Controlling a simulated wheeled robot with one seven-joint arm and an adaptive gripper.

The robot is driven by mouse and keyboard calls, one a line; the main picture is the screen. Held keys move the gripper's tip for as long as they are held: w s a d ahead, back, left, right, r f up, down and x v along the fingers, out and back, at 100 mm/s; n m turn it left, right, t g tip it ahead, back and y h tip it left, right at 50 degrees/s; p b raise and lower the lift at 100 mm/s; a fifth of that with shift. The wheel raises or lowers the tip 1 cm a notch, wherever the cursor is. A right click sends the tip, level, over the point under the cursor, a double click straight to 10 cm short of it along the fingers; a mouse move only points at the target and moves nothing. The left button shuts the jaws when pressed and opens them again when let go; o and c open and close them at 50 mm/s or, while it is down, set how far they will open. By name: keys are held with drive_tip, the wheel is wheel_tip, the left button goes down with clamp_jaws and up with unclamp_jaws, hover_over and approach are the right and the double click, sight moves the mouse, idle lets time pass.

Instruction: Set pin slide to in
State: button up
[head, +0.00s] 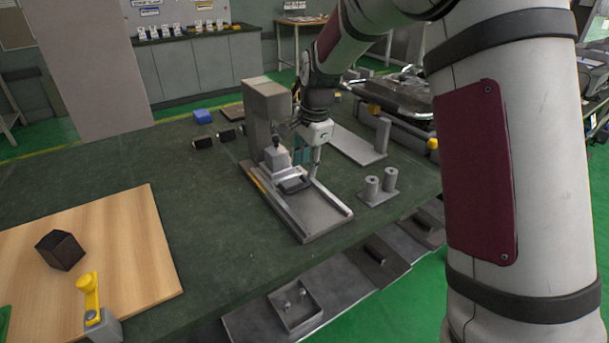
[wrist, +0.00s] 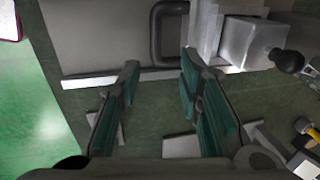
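The grey fixture (head: 267,112) stands on the dark green table with a flat tray-like base (head: 318,212) in front of its tall column. On it sits a light grey block (head: 277,159) with a black ball knob (head: 276,141); block (wrist: 250,44) and knob (wrist: 290,61) show at upper right in the wrist view. A black U-shaped handle (head: 294,185) lies low in front of the block; it shows at top centre in the wrist view (wrist: 157,38). I cannot tell which part is the pin slide. My gripper (wrist: 160,65), with teal pads, is open and empty, just short of the handle. In the head view it (head: 304,155) is beside the block, partly hidden.
Two grey cylinders (head: 380,186) stand right of the fixture, near a grey plate with a post (head: 383,136). Black parts (head: 202,142) and a blue block (head: 202,117) lie behind left. A wooden board (head: 135,235) with a dark cube (head: 60,250) is at left. Table between is clear.

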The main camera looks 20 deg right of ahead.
drive_tip(key=r, duration=0.3)
drive_tip(key=s+r, duration=0.1)
drive_tip(key=r, duration=0.1)
drive_tip(key=shift+d+r, duration=0.15)
drive_tip(key=shift+r, duration=0.25)
drive_tip(key=s+r+n+t+p, duration=0.1)
drive_tip(key=s+r+n+p, duration=0.2)
drive_tip(key=s+r, duration=0.5)
drive_tip(key=s+r+n+p, duration=0.25)
drive_tip(key=s+r, duration=0.35)
drive_tip(key=s, duration=0.4)
drive_tip(key=s+d+r+n+t+p, duration=0.1)
drive_tip(key=s+n+p, duration=0.4)
drive_tip(key=s, duration=1.7)
drive_tip(key=r+n, duration=0.1)
drive_tip(key=n, duration=0.3)
drive_tip(key=shift+s+d+r+h, duration=0.3)
drive_tip(key=shift+s+r, duration=0.05)
drive_tip(key=shift+s, duration=0.05)
